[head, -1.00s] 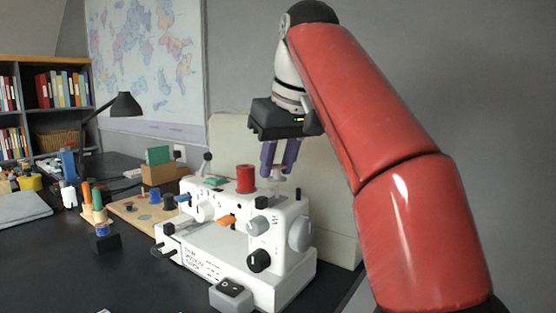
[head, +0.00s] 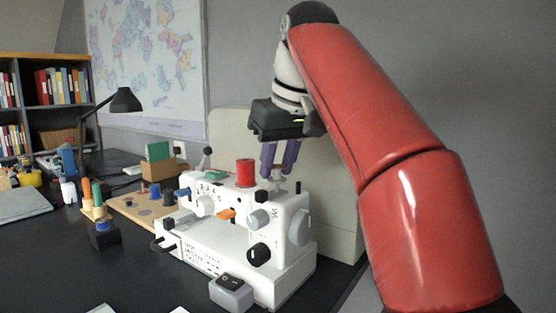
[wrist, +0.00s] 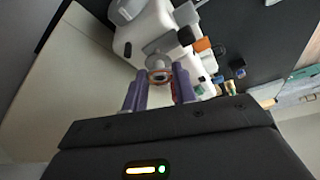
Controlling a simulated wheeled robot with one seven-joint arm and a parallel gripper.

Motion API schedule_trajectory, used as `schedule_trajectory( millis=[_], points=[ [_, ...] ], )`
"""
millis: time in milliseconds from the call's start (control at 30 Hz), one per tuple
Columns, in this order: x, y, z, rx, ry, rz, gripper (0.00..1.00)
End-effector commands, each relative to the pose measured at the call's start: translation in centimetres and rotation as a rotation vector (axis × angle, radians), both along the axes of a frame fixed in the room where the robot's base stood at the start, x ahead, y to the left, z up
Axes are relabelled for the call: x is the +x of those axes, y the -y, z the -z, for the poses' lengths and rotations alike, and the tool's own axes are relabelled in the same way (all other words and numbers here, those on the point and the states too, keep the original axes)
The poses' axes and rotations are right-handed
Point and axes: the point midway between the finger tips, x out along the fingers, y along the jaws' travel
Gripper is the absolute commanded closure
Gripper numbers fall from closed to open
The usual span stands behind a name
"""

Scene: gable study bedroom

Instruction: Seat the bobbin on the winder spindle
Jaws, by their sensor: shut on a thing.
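A white sewing machine (head: 225,247) stands on the black desk with a red thread spool (head: 245,173) on its top. My gripper (head: 277,172) has purple fingers pointing down over the right end of the machine's top. In the wrist view my gripper (wrist: 158,90) is shut on the bobbin (wrist: 158,76), a small pale round piece with a copper-toned rim and dark centre. The bobbin is right above the winder area, beside a grey part of the machine (wrist: 160,48). The spindle is hidden, and I cannot tell whether the bobbin touches it.
A grey foot pedal (head: 231,293) sits in front of the machine. A wooden board with several spools (head: 140,208) and a black block with a blue spool (head: 103,234) stand to the left. A pale upright panel (head: 230,130) is close behind the machine.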

Motion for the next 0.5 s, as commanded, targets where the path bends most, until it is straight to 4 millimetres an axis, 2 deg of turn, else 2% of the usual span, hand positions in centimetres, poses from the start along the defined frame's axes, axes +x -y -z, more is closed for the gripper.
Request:
schedule_trajectory(
  millis=[500],
  points=[
    [0.0, 0.0, 1.4, 0.000, 0.001, 0.000, 0.94]
  ],
)
